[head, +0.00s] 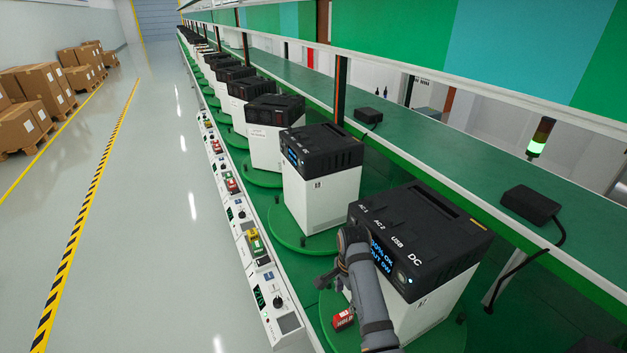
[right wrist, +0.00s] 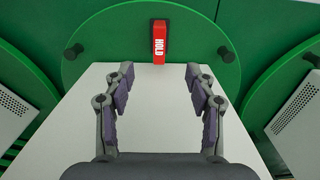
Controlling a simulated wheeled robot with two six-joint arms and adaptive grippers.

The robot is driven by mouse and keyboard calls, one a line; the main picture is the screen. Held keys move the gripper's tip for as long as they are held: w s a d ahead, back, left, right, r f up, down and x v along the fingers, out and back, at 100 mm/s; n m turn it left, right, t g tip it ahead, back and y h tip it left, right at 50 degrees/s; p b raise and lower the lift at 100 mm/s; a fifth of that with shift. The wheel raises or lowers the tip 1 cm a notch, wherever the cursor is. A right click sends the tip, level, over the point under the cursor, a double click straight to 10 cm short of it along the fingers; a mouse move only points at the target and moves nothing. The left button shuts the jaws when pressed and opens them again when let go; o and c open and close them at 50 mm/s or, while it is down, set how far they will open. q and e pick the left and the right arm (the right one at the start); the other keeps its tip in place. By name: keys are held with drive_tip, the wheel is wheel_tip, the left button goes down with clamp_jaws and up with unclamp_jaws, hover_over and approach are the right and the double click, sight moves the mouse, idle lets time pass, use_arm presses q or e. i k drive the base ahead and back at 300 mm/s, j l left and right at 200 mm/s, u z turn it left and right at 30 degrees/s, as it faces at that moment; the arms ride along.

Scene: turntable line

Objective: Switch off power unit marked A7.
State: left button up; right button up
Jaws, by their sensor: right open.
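The nearest power unit (head: 425,235) has a black top marked AC 1, AC 2, USB and DC, a lit blue display and a white body. It stands on a green turntable (head: 450,338). A small mark on its white side is too small to read, and I cannot make out A7 on any unit. A red HOLD piece (right wrist: 159,42) lies beyond the fingertips. My left gripper is not in view.
A second similar unit (head: 318,200) stands behind, with several more along the line. A control strip (head: 265,295) with knobs and small screens runs along the left. A black adapter (head: 530,204) sits on the shelf at right. The floor at left is clear up to the boxes (head: 35,95).

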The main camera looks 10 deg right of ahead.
sight(417, 233)
drive_tip(key=k+j, duration=0.2)
drive_tip(key=k, duration=0.3)
drive_tip(key=k+j, duration=0.2)
drive_tip(key=k, duration=0.25)
